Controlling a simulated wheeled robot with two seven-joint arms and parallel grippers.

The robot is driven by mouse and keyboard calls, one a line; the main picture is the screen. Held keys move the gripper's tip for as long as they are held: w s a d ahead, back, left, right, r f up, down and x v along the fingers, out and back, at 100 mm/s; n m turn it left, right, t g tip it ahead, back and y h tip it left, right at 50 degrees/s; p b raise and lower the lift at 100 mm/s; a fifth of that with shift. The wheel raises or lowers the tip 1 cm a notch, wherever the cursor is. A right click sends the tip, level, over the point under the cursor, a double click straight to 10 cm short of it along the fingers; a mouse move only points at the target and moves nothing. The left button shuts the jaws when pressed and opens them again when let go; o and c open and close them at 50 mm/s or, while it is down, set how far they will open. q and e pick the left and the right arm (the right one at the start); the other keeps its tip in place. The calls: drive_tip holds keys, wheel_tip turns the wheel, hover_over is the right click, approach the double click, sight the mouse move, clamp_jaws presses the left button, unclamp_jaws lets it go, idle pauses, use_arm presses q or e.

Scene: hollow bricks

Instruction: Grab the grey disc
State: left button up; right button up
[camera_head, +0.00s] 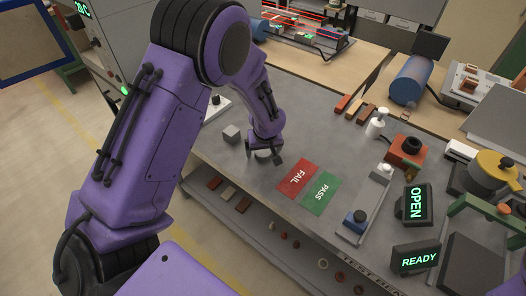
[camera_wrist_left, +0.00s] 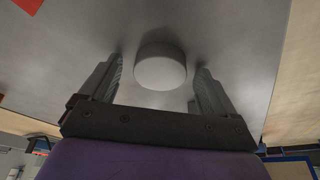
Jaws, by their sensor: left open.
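The grey disc (camera_wrist_left: 160,67) lies on the grey tabletop in the left wrist view, between and just past the fingers of my left gripper (camera_wrist_left: 158,85). The two fingers are apart, one on each side of the disc, and I see a gap on both sides. My right gripper is in neither view.
The red FAIL mat (camera_head: 298,178) and green PASS mat (camera_head: 321,194) lie to the right. A tray (camera_head: 370,206) with a blue item is further right. The table's front edge is close by.

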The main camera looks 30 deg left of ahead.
use_arm(q)
drive_tip(key=c, duration=1.2)
drive_tip(key=shift+r, duration=0.1)
